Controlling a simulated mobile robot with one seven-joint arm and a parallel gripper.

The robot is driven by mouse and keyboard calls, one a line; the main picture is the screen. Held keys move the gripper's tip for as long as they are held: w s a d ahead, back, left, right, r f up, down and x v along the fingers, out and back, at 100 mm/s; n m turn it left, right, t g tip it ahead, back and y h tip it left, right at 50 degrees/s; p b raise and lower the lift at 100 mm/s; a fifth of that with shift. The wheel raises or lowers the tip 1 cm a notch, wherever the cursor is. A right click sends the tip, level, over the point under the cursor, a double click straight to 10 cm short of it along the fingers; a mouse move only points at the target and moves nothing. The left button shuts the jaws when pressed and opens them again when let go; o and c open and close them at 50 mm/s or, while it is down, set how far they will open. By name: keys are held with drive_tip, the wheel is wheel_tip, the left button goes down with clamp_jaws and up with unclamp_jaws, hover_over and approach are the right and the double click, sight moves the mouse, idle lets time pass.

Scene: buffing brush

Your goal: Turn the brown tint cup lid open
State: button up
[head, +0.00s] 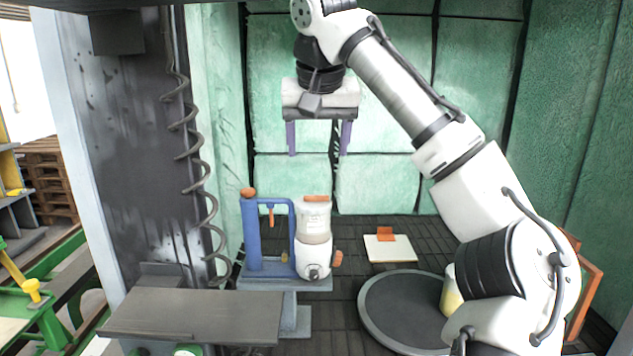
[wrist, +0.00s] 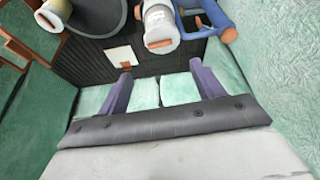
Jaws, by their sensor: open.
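A pale cup (head: 313,222) stands upright on a blue stand (head: 253,235), with a flat orange-brown lid (head: 316,198) on top. In the wrist view the pale cup (wrist: 157,16) is at the top, with its brown lid (wrist: 161,46) facing the camera. My gripper (head: 319,154) hangs above the cup, pointing down, its two purple fingers wide apart and empty. In the wrist view its fingertips (wrist: 160,67) are apart, with clear space between them and the lid. Nothing touches the lid.
An orange-brown knob (head: 338,258) sticks out low beside the cup. A round grey turntable (head: 385,310) with a yellow container (head: 451,293) lies to the right, partly behind my arm. A white board (head: 390,249) lies behind it. A dark column with a coiled cable (head: 190,145) stands left.

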sight(317, 203)
drive_tip(key=p+x, duration=0.1)
drive_tip(key=x, duration=0.9)
drive_tip(key=shift+w+f, duration=0.25)
drive_tip(key=shift+f, duration=0.1)
drive_tip(key=c, duration=1)
drive_tip(key=shift+n, duration=0.6)
drive_tip(key=o, duration=1)
